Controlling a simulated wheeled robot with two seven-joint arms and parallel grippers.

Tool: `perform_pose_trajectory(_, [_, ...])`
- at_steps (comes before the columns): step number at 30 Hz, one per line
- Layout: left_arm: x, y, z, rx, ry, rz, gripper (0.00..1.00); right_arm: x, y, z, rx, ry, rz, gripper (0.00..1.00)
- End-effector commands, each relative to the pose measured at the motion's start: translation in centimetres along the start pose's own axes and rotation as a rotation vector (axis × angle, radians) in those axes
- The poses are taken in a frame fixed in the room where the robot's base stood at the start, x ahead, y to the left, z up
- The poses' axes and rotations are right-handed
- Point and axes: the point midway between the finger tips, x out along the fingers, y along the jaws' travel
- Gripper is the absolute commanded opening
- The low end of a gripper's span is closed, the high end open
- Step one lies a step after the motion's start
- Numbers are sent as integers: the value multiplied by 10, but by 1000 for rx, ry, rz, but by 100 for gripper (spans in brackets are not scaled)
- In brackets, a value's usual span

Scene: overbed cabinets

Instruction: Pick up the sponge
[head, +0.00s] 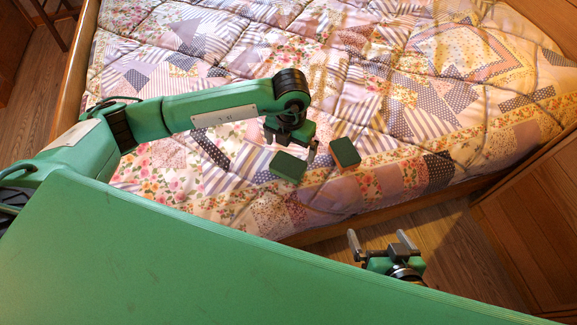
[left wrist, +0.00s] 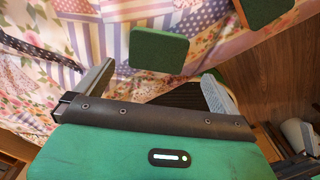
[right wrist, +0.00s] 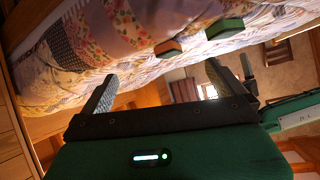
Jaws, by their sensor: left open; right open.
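Two sponges with green tops lie on the bed quilt. The left sponge (head: 288,166) is just in front of my left gripper (head: 291,143), which is open and empty above the quilt. In the left wrist view this sponge (left wrist: 158,50) shows ahead of the gap between the open fingers, apart from them. The right sponge (head: 345,152) shows an orange-brown side and lies a little further right. It is cut by the top edge in the left wrist view (left wrist: 265,10). My right gripper (head: 378,240) is open and empty beyond the bed's edge, over the floor. Both sponges (right wrist: 168,48) (right wrist: 225,28) also show in the right wrist view.
The patchwork quilt (head: 420,110) covers the bed, with free room around the sponges. A wooden bed rail (head: 335,228) runs along the near edge. A wooden cabinet (head: 535,225) stands at the right, with bare floor (head: 470,245) between.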

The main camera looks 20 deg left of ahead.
Motion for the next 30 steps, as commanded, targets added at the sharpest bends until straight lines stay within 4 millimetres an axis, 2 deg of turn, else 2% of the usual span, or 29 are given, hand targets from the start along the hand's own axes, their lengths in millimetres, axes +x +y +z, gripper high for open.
perform_pose_trajectory(1, [12, 0, -1, -1, 3, -1, 100, 2, -2, 1, 1, 16, -6, 100])
perform_pose_trajectory(3, [22, 0, 0, 0, 2, -1, 100, 3, -4, 0, 3, 38, -12, 100])
perform_pose_trajectory(11, [42, 0, 0, 1, 2, -2, 100, 6, -10, -2, 7, 83, -26, 100])
perform_pose_trajectory(19, [80, 3, -1, 1, 2, -3, 100, 9, -22, -6, 19, 187, -56, 100])
perform_pose_trajectory(29, [86, 3, 0, 1, -1, -4, 100, 9, -24, -9, 22, 209, -62, 100])
perform_pose_trajectory(30, [86, 3, 0, 1, -1, -4, 92, 9, -24, -9, 22, 209, -62, 100])
